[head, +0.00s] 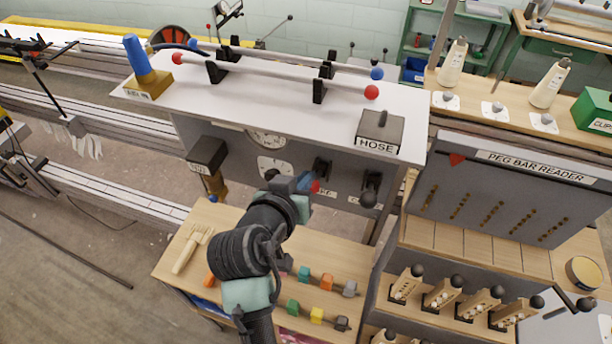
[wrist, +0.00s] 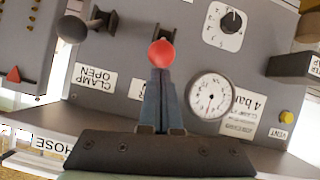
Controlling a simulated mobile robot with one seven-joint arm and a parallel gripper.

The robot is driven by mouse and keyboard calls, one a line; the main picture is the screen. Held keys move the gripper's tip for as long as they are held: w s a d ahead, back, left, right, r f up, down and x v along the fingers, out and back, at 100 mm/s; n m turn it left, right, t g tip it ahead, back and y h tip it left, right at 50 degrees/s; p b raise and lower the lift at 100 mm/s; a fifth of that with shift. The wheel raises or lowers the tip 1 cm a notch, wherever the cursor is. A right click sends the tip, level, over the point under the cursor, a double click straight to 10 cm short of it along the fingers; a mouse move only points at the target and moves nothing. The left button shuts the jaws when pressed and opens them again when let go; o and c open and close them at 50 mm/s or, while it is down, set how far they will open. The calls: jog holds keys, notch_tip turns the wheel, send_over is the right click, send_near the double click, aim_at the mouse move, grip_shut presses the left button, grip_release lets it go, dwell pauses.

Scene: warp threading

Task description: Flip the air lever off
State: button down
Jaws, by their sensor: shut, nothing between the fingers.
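A lever with a red ball knob (head: 315,187) stands out from the grey panel under the white top; I take it to be the air lever. The red knob (wrist: 161,53) shows right at my fingertips in the wrist view, with a dark mount behind it. My gripper (head: 306,182) is shut, its blue-grey fingers together and nothing between them. The fingertips (wrist: 160,72) overlap the knob's edge in the picture; I cannot tell whether they touch it. The fingers hide part of the lever's surroundings.
A black-knobbed lever (wrist: 72,29) by the CLAMP OPEN label (wrist: 94,82) is close beside. A gauge (wrist: 210,96), a dial (wrist: 231,20) and a yellow VENT button (wrist: 286,117) share the panel. A HOSE box (head: 380,132) stands above; the peg bar reader (head: 500,190) is to the right.

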jog(key=shift+s+f+b, duration=0.15)
jog(key=shift+f+b, duration=0.2)
notch_tip(320, 180, down, 11)
jog(key=s+t+h+b, duration=0.2)
jog(key=t+b, duration=0.7)
jog(key=b, duration=3.2)
jog(key=shift+a+f+h, duration=0.2)
jog(key=shift+a+h, duration=0.15)
jog(key=shift+h, duration=0.45)
jog(key=shift+f, duration=0.15)
